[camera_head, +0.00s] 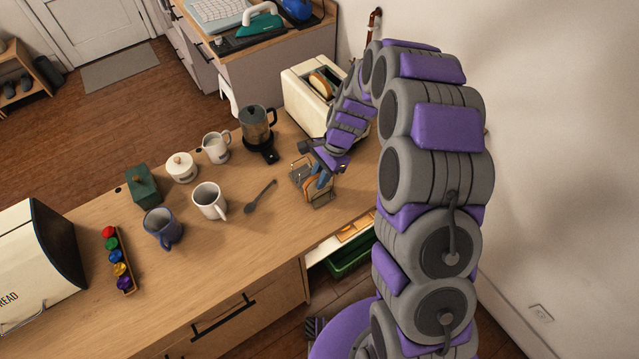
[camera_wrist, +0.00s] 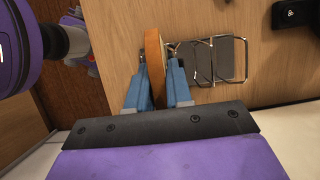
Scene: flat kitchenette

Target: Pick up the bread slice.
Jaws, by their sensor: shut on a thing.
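My gripper (camera_head: 319,182) is shut on a bread slice (camera_head: 309,188), its blue fingers on either side of it. In the wrist view the bread slice (camera_wrist: 153,50) stands edge-on between the two fingertips (camera_wrist: 158,72). The wire toast rack (camera_head: 327,202) stands on the counter right by the slice. In the wrist view the rack (camera_wrist: 240,62) lies to the right of the slice, and I cannot tell whether the slice is clear of its end wires. Another bread slice (camera_head: 321,84) sticks out of the cream toaster (camera_head: 301,99) behind my gripper.
A spoon (camera_head: 260,196), a white mug (camera_head: 209,201), a blue mug (camera_head: 163,228) and a coffee press (camera_head: 257,128) stand or lie left of the rack. A bread box (camera_head: 28,262) is far left.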

